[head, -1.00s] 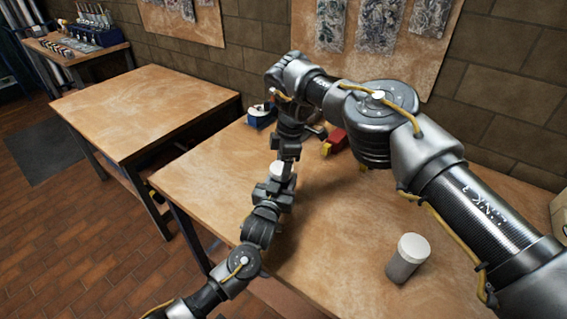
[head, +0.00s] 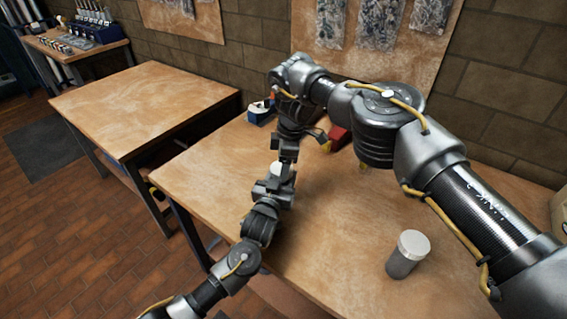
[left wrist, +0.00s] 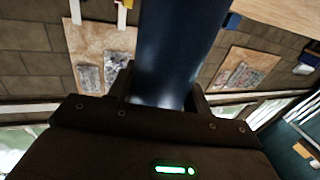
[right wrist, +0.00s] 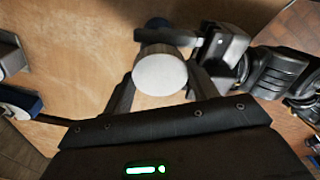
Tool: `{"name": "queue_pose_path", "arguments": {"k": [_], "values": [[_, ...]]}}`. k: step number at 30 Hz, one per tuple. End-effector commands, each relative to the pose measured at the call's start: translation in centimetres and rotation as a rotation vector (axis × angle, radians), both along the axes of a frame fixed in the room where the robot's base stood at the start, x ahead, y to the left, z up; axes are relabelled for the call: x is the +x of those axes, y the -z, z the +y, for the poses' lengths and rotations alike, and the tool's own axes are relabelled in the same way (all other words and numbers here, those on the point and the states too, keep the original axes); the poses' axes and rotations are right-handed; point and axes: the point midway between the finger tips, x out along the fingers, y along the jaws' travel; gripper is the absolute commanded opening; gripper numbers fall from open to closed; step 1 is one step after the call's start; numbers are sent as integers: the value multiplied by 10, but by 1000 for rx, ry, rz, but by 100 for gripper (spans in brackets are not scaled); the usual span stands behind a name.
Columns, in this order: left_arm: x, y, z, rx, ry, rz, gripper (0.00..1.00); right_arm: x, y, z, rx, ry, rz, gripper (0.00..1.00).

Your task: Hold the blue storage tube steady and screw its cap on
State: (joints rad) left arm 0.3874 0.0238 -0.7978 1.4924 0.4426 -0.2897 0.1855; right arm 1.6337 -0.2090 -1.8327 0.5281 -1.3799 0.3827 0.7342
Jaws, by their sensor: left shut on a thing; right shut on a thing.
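The white cap (right wrist: 160,74) sits between the fingers of my right gripper (right wrist: 158,88), which is shut on it. In the head view the cap (head: 276,168) shows as a small white patch between my right gripper (head: 285,160) and my left gripper (head: 273,186). My left gripper (left wrist: 160,100) is shut on the dark blue storage tube (left wrist: 172,50), which fills the middle of the left wrist view. In the right wrist view a bit of blue (right wrist: 157,22) shows beyond a left finger. The meeting of cap and tube is hidden, so I cannot tell how it is seated.
A grey jar with a white lid (head: 408,256) stands on the near right of the wooden table (head: 345,240). A blue-and-white item (head: 259,113) and a red item (head: 337,137) lie behind the grippers. The table's middle is clear. Another bench (head: 145,97) stands left.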

Motion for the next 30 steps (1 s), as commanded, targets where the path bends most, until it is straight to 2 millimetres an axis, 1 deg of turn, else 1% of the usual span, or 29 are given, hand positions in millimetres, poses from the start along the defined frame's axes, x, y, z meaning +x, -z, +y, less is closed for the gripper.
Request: {"name": "queue_pose_path", "arguments": {"k": [14,21,24,27,30], "values": [[0,0,0,1,0,0,0,-4,-1,3,0,1059,-5,37],[0,0,0,1,0,0,0,-5,-1,6,-2,1647,-9,37],[0,0,0,1,0,0,0,-4,0,7,-2,1872,-9,37],[0,0,0,1,0,0,0,-4,0,8,-3,2039,-8,37],[0,0,0,2,0,-1,0,-4,0,8,1,2127,-7,37]]}}
